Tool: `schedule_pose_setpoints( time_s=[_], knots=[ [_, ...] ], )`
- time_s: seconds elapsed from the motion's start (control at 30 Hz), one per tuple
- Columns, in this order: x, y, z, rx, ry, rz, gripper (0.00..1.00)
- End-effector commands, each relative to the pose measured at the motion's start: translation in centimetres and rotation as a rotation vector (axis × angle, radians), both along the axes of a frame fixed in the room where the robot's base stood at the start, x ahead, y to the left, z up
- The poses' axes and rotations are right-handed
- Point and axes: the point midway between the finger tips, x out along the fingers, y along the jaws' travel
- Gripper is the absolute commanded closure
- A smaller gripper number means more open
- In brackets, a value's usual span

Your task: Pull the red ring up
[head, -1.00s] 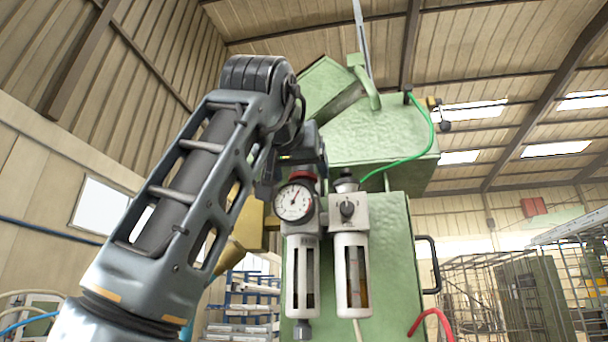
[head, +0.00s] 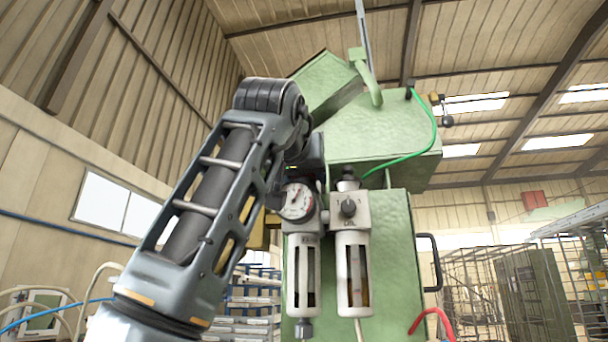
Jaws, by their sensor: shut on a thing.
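My gripper (head: 303,178) is at the top of the left filter unit (head: 304,265), just above the round pressure gauge (head: 297,201). Its jaws are shut at the place of the red ring. The ring itself is hidden behind the gripper and wrist. The gauge's white face with its red needle is partly covered along its upper edge. The unit hangs upright on the front of the green machine.
A second filter unit with a dark knob (head: 348,208) stands close on the right of the gauge. The green machine (head: 391,240) is right behind. Shelving (head: 245,310) stands behind at left.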

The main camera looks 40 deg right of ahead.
Motion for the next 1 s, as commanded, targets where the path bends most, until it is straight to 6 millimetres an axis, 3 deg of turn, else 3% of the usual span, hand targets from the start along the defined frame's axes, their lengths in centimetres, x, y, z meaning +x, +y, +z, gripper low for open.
schedule_pose_setpoints(
  time_s=[0.43,0.83,0.87,1.0],
  knots=[
    [0.0,0.0,0.0,0.000,0.000,0.001,0.98],
    [0.0,0.1,1.0,-0.003,-0.002,0.002,0.98],
    [0.0,0.1,1.0,-0.003,-0.002,0.002,0.41],
    [0.0,0.1,1.0,-0.004,-0.003,0.001,0.28]
  ],
)
